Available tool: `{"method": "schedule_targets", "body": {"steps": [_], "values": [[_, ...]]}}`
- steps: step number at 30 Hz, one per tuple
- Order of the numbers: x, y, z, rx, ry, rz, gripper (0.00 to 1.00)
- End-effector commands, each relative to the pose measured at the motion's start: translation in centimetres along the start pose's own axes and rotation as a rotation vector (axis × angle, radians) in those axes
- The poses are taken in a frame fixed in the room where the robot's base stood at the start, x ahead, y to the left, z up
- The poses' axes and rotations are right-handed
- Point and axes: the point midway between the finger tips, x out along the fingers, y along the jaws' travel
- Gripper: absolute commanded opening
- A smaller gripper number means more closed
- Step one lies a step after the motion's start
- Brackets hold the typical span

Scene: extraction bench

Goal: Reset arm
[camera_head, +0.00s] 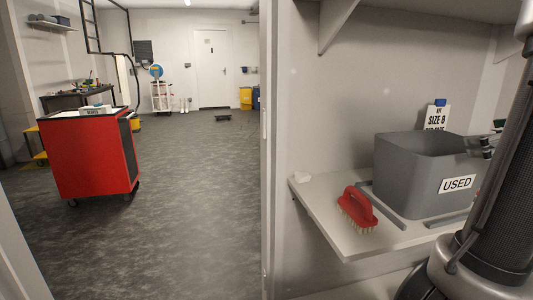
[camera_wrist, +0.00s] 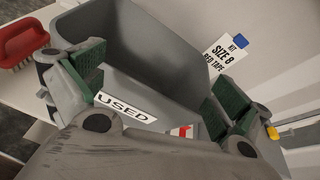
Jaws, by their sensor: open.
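My gripper (camera_wrist: 148,92) is open in the wrist view, its two green-padded fingers spread apart with nothing held between them. It is over or in front of a grey bin (camera_head: 412,178) labelled USED, which also shows in the wrist view (camera_wrist: 150,45). In the head view only part of my gripper (camera_head: 484,147) shows, at the bin's right side; my arm fills the right edge. I cannot tell whether the fingers touch the bin. A small red and white thing shows between the fingers, low in the wrist view; what it is, I cannot tell.
The bin stands on a white shelf (camera_head: 325,205). A red brush (camera_head: 357,208) lies left of the bin, and a SIZE 8 kit card (camera_head: 437,117) stands behind it. A red cart (camera_head: 92,158) stands on the open floor at left, beyond a wall edge.

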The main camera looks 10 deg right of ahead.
Motion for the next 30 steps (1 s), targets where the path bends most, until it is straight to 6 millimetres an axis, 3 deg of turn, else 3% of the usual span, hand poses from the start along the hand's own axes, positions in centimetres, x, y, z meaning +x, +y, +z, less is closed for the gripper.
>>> {"method": "schedule_targets", "body": {"steps": [3,6,13,18,22,27,30], "values": [[-1.3,3.3,-3.9,-0.181,0.146,0.096,1.0],[-2.1,7.0,-6.0,-0.384,0.252,0.237,1.0],[-3.9,15.1,-8.0,-0.961,0.375,0.657,1.0],[-5.4,18.8,-7.9,-1.454,0.364,0.972,1.0],[-5.7,20.7,-6.8,-1.854,0.304,1.165,1.0],[-5.0,23.4,-4.3,-2.244,0.181,1.26,1.0],[-4.4,25.4,-2.8,-2.386,0.077,1.243,1.0]]}}
